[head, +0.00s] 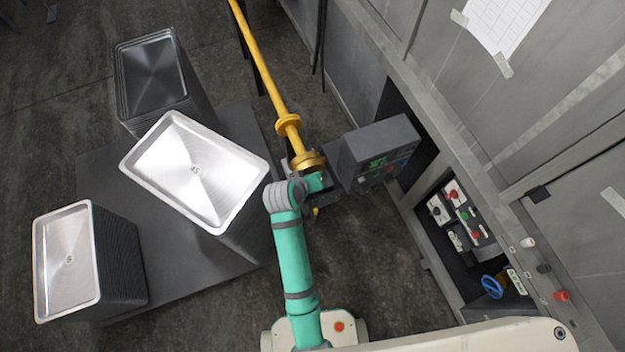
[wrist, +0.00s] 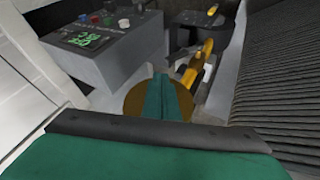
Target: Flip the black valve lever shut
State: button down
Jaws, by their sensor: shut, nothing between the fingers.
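My gripper (wrist: 166,98) is shut and empty, its teal fingers together in the wrist view. Behind the fingers is a round brass flange (wrist: 136,103); whether they touch it I cannot tell. In the head view the same flange (head: 307,162) ends the yellow pipe (head: 262,65), and the end of my arm is just below it, with the fingers mostly hidden. A dark, lever-like piece (wrist: 179,53) shows beyond the fingers in the wrist view, beside yellow parts (wrist: 190,75). It is small, and I cannot tell whether it is the black valve lever or how it is turned.
A grey control box (head: 380,150) with a green display stands right of the pipe end. Stacks of metal pans (head: 68,260) fill the left, on a dark platform (head: 185,265). A wall recess at right holds switches (head: 462,215) and a blue handwheel (head: 493,286).

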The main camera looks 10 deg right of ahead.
jog(key=shift+s+d+r, duration=0.1)
jog(key=shift+d+r, duration=0.05)
jog(key=shift+r, duration=0.05)
jog(key=s+a+t+y, duration=0.2)
jog(key=s+a, duration=0.1)
jog(key=s, duration=0.5)
jog(key=s+a+t+y, duration=0.1)
jog(key=s+a+t, duration=0.15)
jog(key=s, duration=0.45)
jog(key=s+r+m+t+y, duration=0.1)
jog(key=s+r+t, duration=0.4)
jog(key=s+r, duration=0.9)
jog(key=shift+r+m, duration=0.4)
jog(key=shift+r, duration=0.5)
jog(key=shift+s+a, duration=0.1)
